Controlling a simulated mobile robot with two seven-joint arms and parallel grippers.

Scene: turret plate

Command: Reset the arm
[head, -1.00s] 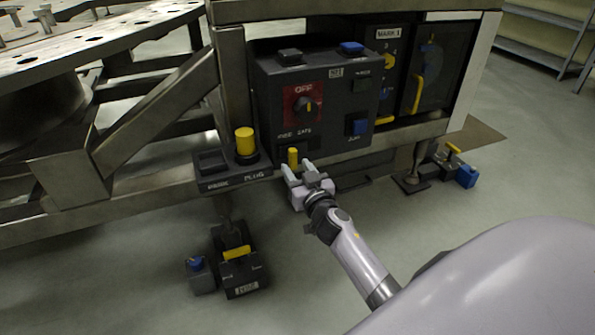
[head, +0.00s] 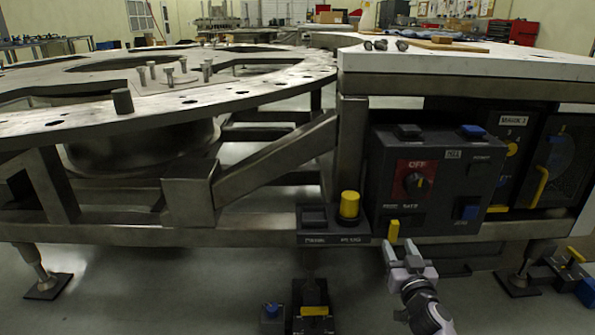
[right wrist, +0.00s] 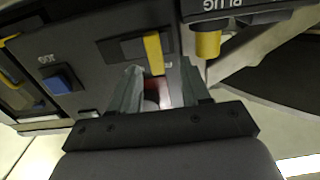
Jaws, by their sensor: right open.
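My right gripper (head: 401,246) is in front of the lower left part of a dark control box (head: 436,153). Its two fingers are apart, next to a small yellow lever (head: 393,230) on the box's lower front. In the right wrist view the open fingers (right wrist: 162,82) point at the box, and the yellow lever (right wrist: 153,54) stands just ahead of and between the tips. I see nothing held. A dark rotary switch on a red panel (head: 416,178) marked OFF is above. My left gripper does not show.
A yellow plug (head: 349,205) stands on a small ledge left of the box, and shows in the right wrist view (right wrist: 207,43). The large metal turret ring (head: 130,118) fills the left. A MARK 1 panel (head: 513,137) is right of the box.

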